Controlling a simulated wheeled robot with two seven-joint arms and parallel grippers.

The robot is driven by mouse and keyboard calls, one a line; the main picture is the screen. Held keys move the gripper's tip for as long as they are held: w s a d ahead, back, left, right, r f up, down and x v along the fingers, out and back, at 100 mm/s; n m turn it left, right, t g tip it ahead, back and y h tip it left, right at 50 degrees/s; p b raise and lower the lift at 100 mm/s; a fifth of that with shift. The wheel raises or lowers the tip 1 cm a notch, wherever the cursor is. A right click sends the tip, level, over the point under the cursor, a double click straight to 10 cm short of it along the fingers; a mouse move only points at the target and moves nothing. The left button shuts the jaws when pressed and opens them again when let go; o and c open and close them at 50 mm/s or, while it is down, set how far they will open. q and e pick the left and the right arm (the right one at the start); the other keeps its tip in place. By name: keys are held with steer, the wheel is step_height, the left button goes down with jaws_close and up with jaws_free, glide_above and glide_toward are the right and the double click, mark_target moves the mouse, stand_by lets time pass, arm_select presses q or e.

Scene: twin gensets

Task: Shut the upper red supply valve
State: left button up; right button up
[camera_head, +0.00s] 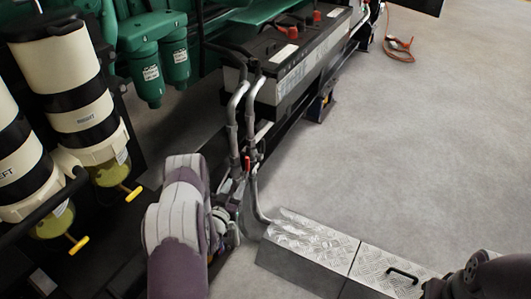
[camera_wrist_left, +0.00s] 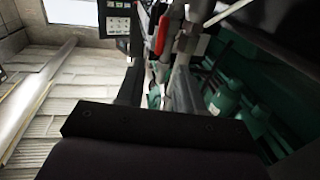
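A small red valve handle (camera_head: 247,163) shows in the head view on the grey supply pipes (camera_head: 233,125) below the battery. It stands roughly upright against the pipe. In the left wrist view a red handle (camera_wrist_left: 163,34) shows near the top middle, beyond the gripper's dark mount. No second red supply valve can be made out. My left gripper (camera_head: 228,218) is low beside the pipes, below the red handle in the head view and partly hidden by my own arm. My right gripper is not in view.
A black battery (camera_head: 295,60) with red caps sits above the pipes. Two striped filters (camera_head: 75,90) with yellow drain handles (camera_head: 131,193) stand at left. A metal tread-plate step (camera_head: 310,240) lies at lower right. Open floor (camera_head: 430,150) fills the right; an orange cable (camera_head: 399,46) lies there.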

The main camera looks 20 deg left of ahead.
mark_target(246, 163)
arm_select(q)
steer(key=w+b, duration=0.1)
steer(key=w, duration=0.3)
steer(key=w+a+b, duration=0.1)
steer(key=w, duration=0.2)
steer(key=w+b, duration=0.1)
steer(key=w, duration=0.3)
steer(key=shift+w+a+b, duration=0.25)
steer(key=shift+w+b, duration=0.05)
steer(key=shift+w, duration=0.05)
steer(key=shift+w+r, duration=0.15)
steer(key=shift+w, duration=0.15)
steer(key=shift+c, duration=0.3)
jaws_close()
